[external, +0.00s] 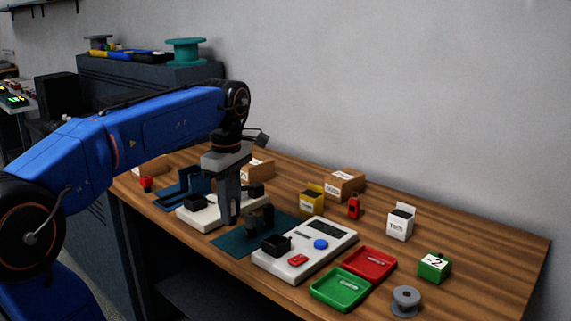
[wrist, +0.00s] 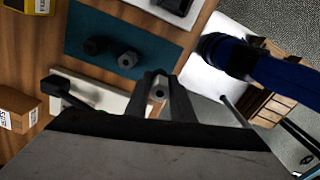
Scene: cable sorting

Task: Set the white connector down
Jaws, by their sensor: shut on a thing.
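My gripper (wrist: 160,96) points down over the bench, its fingers closed around a small pale grey-white piece with a dark hole, which looks like the white connector (wrist: 160,91). In the external view my gripper (external: 231,213) is between the white base with a black block (external: 193,218) and the teal mat (external: 232,243); the held piece cannot be made out there. Two dark connectors stand on the mat in the wrist view, one at left (wrist: 95,46) and one at right (wrist: 127,60). Whether the held piece touches anything below is unclear.
A white tester with a blue button (external: 321,244) lies right of the mat, then a red tray (external: 386,257) and a green tray (external: 333,303).

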